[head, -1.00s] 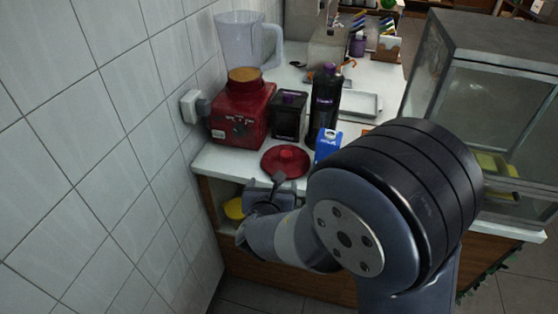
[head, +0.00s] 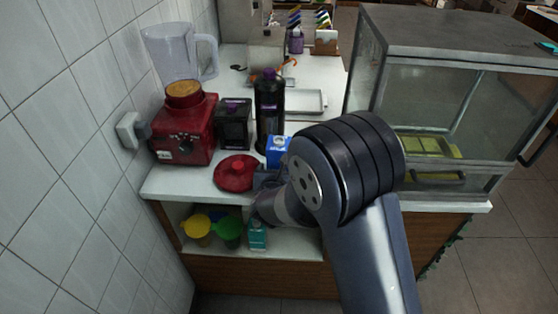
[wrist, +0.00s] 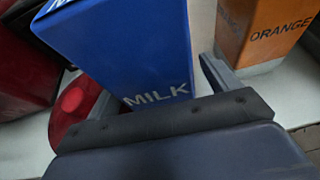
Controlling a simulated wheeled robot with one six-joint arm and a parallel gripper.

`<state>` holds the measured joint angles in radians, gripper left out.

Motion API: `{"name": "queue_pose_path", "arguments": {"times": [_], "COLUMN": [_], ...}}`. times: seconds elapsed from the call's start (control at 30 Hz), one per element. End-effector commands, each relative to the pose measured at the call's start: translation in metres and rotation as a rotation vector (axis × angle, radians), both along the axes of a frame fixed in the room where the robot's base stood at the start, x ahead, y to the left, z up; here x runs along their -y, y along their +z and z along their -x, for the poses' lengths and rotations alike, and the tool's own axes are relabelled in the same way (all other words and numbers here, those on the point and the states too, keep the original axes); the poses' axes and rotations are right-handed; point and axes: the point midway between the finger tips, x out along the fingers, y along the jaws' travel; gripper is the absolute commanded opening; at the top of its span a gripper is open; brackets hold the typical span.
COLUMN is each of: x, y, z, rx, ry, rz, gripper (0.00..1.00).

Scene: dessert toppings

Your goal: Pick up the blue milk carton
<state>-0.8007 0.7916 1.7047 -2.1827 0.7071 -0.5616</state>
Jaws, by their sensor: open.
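The blue milk carton (head: 278,150) stands on the white counter, partly hidden behind my arm in the head view. In the wrist view the carton (wrist: 130,45) fills the upper middle, with the white word MILK low on its face. My gripper (wrist: 155,82) is open right in front of it. The right finger is beside the carton's right side; the left finger is near its lower left. I cannot tell whether either touches it. In the head view my gripper (head: 267,180) is at the counter's front edge, partly hidden by my arm.
An orange carton (wrist: 265,35) stands close on the right. A red lid (head: 236,174), red blender (head: 185,130), black box (head: 234,125) and dark bottle (head: 269,112) are on the left and behind. A glass case (head: 440,100) stands right. Cups sit on the shelf below.

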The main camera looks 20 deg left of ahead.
Motion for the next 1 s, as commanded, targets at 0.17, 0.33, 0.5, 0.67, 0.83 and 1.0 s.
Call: {"name": "queue_pose_path", "arguments": {"times": [0.17,0.33,0.5,0.67,0.83,1.0], "x": [-0.0016,-0.0017,-0.0018,-0.0018,-0.0018,-0.0018], "y": [-0.0039,-0.0041,-0.0041,-0.0039,-0.0039,-0.0039], "z": [-0.0091,-0.0091,-0.0089,-0.0088,-0.0087,-0.0087], "rx": [0.000,0.000,0.000,0.000,0.000,0.000], "ry": [0.000,0.001,0.001,0.001,0.001,0.001], "rz": [0.001,0.001,0.001,0.001,0.001,0.001], "gripper": [0.84,0.84,0.72,0.59,0.45,0.31]}}
